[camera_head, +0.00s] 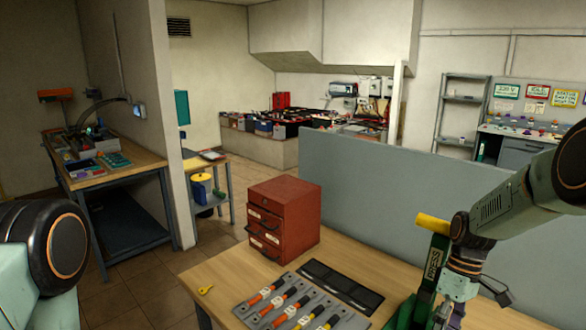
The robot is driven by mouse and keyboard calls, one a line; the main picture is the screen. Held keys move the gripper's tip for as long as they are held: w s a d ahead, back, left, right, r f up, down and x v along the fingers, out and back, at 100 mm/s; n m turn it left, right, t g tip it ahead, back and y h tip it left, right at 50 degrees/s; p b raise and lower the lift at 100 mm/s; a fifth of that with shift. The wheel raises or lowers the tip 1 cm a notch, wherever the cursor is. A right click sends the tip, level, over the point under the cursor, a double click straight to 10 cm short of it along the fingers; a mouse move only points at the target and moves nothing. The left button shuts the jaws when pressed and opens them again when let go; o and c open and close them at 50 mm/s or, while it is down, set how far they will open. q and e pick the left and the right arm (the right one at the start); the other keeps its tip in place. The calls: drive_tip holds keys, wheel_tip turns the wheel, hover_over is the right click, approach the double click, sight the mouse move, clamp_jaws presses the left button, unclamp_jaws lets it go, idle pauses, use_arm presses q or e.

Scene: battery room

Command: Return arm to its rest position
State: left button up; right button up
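My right arm comes in from the right edge and bends down over the front right of the wooden table (232,268). Its wrist and gripper (447,315) hang just right of a green press (434,262) with a yellow handle (433,223). The gripper overlaps the press in the picture, and I cannot tell whether they touch. The fingertips are not clear, so open or shut does not show. Of my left arm only a rounded joint shows at the lower left edge; my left gripper is out of view.
A red drawer cabinet (300,213) stands at the table's back left. A grey tool tray (252,305) with several orange- and yellow-handled tools and a black tray (341,287) lie in front. A yellow key (206,290) lies near the left edge. A grey partition (380,195) stands behind.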

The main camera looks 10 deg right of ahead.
drive_tip(key=s+a+f, duration=0.3)
drive_tip(key=f, duration=0.1)
drive_tip(key=s+a+f+m+h, duration=0.1)
drive_tip(key=s+a+f, duration=0.2)
drive_tip(key=s+f, duration=0.1)
drive_tip(key=s+a+f+m+t, duration=0.1)
drive_tip(key=s+a+f, duration=0.2)
drive_tip(key=s+f, duration=0.1)
drive_tip(key=shift+a+f+h, duration=0.2)
drive_tip(key=shift+f+h, duration=0.1)
drive_tip(key=shift+f, duration=0.4)
drive_tip(key=s+a+m+t+h, duration=0.1)
drive_tip(key=s+a+m, duration=0.1)
drive_tip(key=s, duration=0.8)
drive_tip(key=s+a+m+t, duration=0.1)
drive_tip(key=s+a+m, duration=0.1)
drive_tip(key=s, duration=0.7)
use_arm(q)
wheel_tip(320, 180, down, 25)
drive_tip(key=b, duration=2.5)
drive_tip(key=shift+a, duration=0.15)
use_arm(e)
wheel_tip(320, 180, down, 25)
drive_tip(key=shift+w+f, duration=0.15)
drive_tip(key=shift+f, duration=0.05)
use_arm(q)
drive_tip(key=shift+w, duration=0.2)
use_arm(e)
drive_tip(key=shift+r, duration=0.1)
